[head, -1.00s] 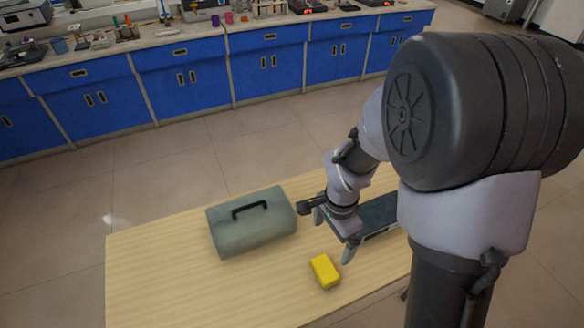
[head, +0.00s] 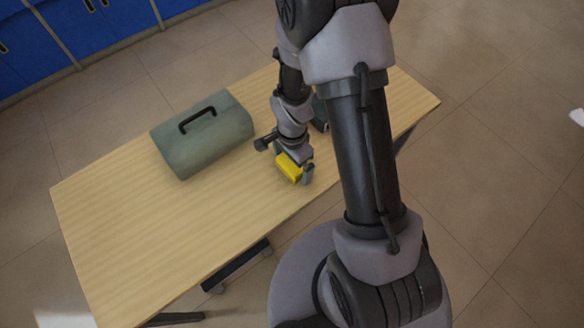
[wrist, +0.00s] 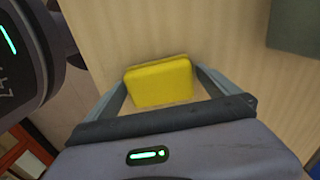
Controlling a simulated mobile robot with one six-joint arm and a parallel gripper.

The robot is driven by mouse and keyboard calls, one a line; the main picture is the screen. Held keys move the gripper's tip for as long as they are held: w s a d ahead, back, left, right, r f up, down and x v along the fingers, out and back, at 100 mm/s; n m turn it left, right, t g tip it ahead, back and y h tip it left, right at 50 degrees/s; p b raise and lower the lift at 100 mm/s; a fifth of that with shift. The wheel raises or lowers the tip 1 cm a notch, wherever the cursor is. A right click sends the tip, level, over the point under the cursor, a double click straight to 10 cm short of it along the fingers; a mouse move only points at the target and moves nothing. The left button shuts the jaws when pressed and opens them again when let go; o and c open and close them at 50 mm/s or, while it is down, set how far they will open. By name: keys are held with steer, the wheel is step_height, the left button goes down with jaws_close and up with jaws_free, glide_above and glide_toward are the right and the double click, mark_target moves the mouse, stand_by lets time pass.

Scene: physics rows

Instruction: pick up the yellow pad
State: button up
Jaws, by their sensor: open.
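The yellow pad (head: 288,168) is a small block on the wooden table, near its front edge. In the wrist view the pad (wrist: 160,82) lies between the two fingers of my gripper (wrist: 163,88). My gripper also shows in the head view (head: 293,173), right over the pad and partly covering it. The fingers are open, one on each side of the pad. The left finger is close to the pad's left side, and a narrow gap shows on the right. I cannot tell whether either finger touches it.
A grey-green case (head: 203,135) with a black handle stands on the wooden table (head: 130,245), left of my gripper. A dark object (head: 319,113) lies behind my arm, mostly hidden. The left part of the table is clear.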

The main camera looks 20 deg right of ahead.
steer(key=shift+r, duration=0.1)
steer(key=shift+c, duration=0.4)
steer(key=c, duration=1.2)
steer(key=shift+r+p, duration=0.35)
step_height(320, 180, up, 4)
steer(key=shift+s+d+f+p, duration=0.1)
steer(key=shift+f+p, duration=0.15)
steer(key=shift+p, duration=0.8)
steer(key=s+d, duration=0.3)
steer(key=s, duration=0.1)
steer(key=s+d+p, duration=0.1)
steer(key=s+d, duration=0.2)
steer(key=s, duration=0.1)
steer(key=s+d+p, duration=0.1)
steer(key=s+d, duration=0.3)
steer(key=shift+d+r, duration=0.1)
steer(key=shift+r, duration=0.3)
